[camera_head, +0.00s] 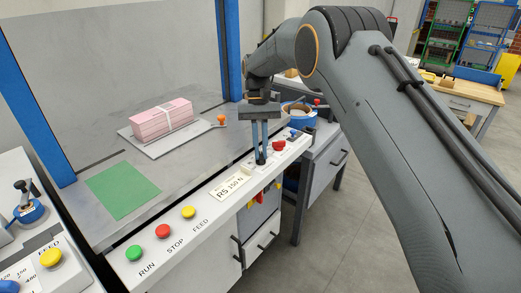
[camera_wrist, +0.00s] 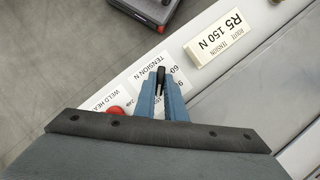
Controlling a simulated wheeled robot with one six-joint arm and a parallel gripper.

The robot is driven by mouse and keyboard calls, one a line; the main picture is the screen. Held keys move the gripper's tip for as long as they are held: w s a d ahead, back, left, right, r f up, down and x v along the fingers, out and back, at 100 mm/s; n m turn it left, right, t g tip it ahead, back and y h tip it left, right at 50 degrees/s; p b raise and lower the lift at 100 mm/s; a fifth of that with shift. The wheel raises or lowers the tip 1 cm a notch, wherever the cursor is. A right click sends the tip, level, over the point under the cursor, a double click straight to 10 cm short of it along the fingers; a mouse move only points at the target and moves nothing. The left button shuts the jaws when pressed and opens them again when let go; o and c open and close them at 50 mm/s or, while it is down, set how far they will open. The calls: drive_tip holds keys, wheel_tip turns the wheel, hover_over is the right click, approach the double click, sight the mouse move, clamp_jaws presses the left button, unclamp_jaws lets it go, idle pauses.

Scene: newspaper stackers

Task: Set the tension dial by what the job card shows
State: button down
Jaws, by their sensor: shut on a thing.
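The job card (camera_head: 230,187) is a small cream plate on the white front panel, reading "R5 150 N". It also shows in the wrist view (camera_wrist: 222,38), with "ROUTE TENSION" in small print. My gripper (camera_head: 261,159) points down at the panel just right of the card. In the wrist view, its blue fingers (camera_wrist: 161,92) are closed around the narrow black knob of the tension dial (camera_wrist: 160,77), beside the label "TENSION N". A "60" shows beside the fingers. They hide most of the scale, and I cannot read the dial's setting.
A red knob (camera_head: 279,146) sits close right of my gripper, near the "WELD HEAT" label. Green RUN (camera_head: 134,253), red STOP (camera_head: 163,231) and yellow FEED (camera_head: 188,212) buttons line the panel's left part. A strapped pink bundle (camera_head: 162,119) lies behind on the tabletop.

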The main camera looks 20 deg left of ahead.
drive_tip(key=c, duration=1.8)
unclamp_jaws()
drive_tip(key=shift+b+v, duration=0.85)
drive_tip(key=shift+v, duration=3.1)
